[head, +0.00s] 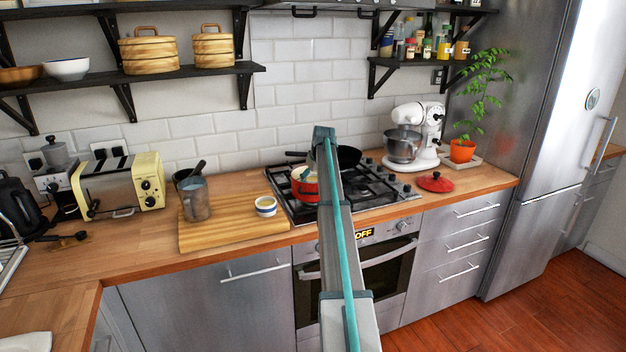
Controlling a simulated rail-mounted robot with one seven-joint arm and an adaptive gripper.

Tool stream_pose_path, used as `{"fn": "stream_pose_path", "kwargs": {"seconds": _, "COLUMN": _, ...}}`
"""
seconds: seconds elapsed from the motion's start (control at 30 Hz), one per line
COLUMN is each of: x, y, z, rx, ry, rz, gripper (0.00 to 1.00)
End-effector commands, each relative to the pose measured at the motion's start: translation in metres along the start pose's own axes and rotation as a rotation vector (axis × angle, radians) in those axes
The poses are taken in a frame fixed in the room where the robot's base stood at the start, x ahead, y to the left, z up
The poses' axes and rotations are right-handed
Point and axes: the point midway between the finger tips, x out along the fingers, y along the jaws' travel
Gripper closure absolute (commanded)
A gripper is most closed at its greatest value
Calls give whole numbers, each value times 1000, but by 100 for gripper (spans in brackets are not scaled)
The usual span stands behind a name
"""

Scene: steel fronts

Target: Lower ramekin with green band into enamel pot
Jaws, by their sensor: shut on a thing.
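The red enamel pot (304,190) with a pale inside stands on the left part of the gas hob, partly covered by my arm. A small bluish-grey patch shows at its mouth; I cannot tell what it is. I cannot make out a ramekin with a green band. A white ramekin with a blue band (266,207) stands upright on the cutting board, left of the pot. My arm rises from the bottom across the hob, and its far end and my gripper are hidden behind it.
The wooden cutting board (230,237) also holds a grey mug (196,200). A dark pan (348,158) is behind the pot. A red lid (435,182) and a white stand mixer (424,135) are right of the hob. A cream toaster (120,186) is at left.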

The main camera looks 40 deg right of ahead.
Motion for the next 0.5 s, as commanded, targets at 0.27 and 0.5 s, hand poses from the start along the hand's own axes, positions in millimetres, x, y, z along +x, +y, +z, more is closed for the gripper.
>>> {"fn": "stream_pose_path", "kwargs": {"seconds": 0.27, "x": 4, "y": 0, "z": 1, "rx": 0, "ry": 1, "rz": 0, "gripper": 61}}
{"fn": "stream_pose_path", "kwargs": {"seconds": 0.5, "x": 6, "y": 0, "z": 3, "rx": 0, "ry": 0, "rz": 0, "gripper": 61}}
